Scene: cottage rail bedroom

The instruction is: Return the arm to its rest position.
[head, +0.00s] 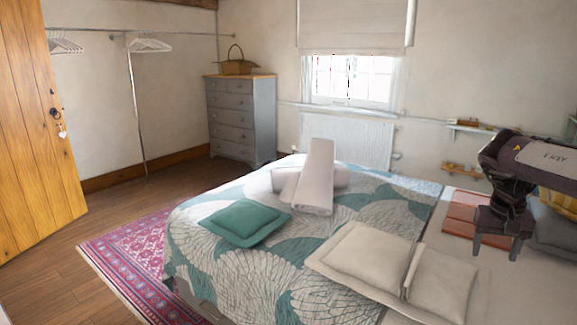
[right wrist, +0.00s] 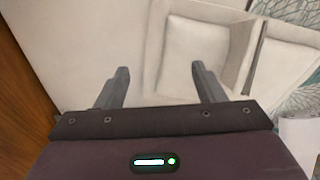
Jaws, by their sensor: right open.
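My right arm (head: 545,158) comes in from the right edge in the head view. My right gripper (head: 494,248) points down above the right part of the bed, with its fingers apart and nothing between them. In the right wrist view the two fingers of the right gripper (right wrist: 160,80) stand wide apart over a pale sheet. A white cushion (right wrist: 195,55) lies beyond the right finger, apart from it. My left gripper is in neither view.
The bed (head: 260,278) fills the middle, bearing a teal cushion (head: 243,223), cream cushions (head: 362,262), rolled white towels (head: 316,180) and folded pink cloths (head: 459,222). Wall shelves (head: 470,127) stand behind the arm. Wooden floor (head: 60,275) lies clear at left.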

